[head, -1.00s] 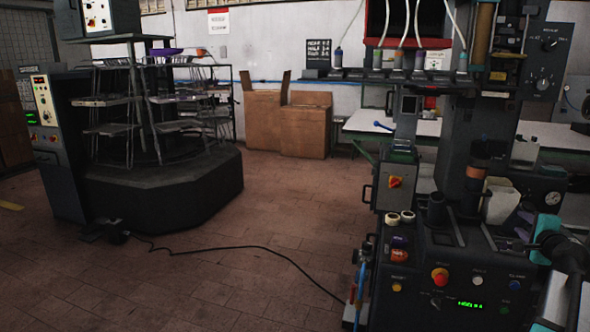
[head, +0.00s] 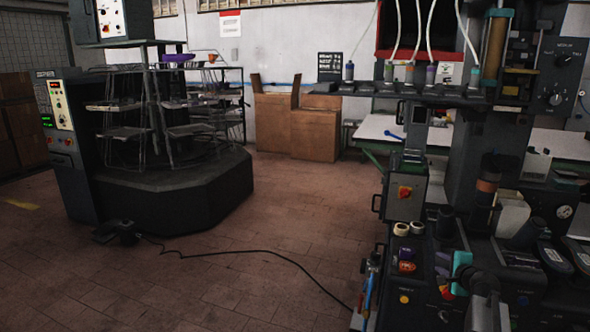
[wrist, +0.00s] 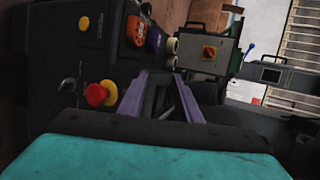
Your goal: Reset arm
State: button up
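My gripper (head: 443,267) is in front of the heel press's (head: 420,315) control panel at the lower right of the head view, with its teal part and my arm behind it. In the wrist view, two purple fingers (wrist: 163,82) stand apart with a gap between them, and I see nothing held. The red emergency button (wrist: 98,95) with its yellow base is left of the fingers in the wrist view; in the head view my gripper partly covers it. The teal surface at the bottom of the wrist view is close to the camera.
A grey switch box (head: 404,194) with a red knob is on the press, also in the wrist view (wrist: 209,52). White rolls (head: 402,229) sit near it. A dark rack machine (head: 165,190) stands left, cardboard boxes (head: 314,133) behind. A cable (head: 240,250) crosses the open tiled floor.

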jog(key=s+a+f+n+g+y+p, duration=0.2)
jog(key=s+a+f+n+g, duration=0.15)
jog(key=a+f, duration=0.9)
jog(key=s+a+f+n+g+y+p, duration=0.2)
jog(key=s+a+f+g+p, duration=0.15)
jog(key=a+f, duration=0.9)
jog(key=s+a+f+n+g+p, duration=0.15)
jog(key=s+a+f, duration=0.25)
jog(key=s+a, duration=0.4)
jog(key=s+a+f+n+g+p, duration=0.1)
jog(key=s+a+f+n+g, duration=0.25)
jog(key=s+a, duration=0.4)
jog(key=s+d+f+n+g+h, duration=0.1)
jog(key=s+n+g, duration=0.1)
jog(key=s, duration=0.7)
jog(key=s+d+f+n+g+h+p, duration=0.1)
jog(key=s+n, duration=0.3)
jog(key=s, duration=0.5)
jog(key=s+d+f+n+g, duration=0.1)
jog(key=s+d+n+g, duration=0.1)
jog(key=s, duration=0.7)
jog(key=shift+s+n+g+h, duration=0.15)
jog(key=shift+n+g+h, duration=0.25)
jog(key=shift+n+g, duration=0.35)
jog(key=shift+f, duration=0.1)
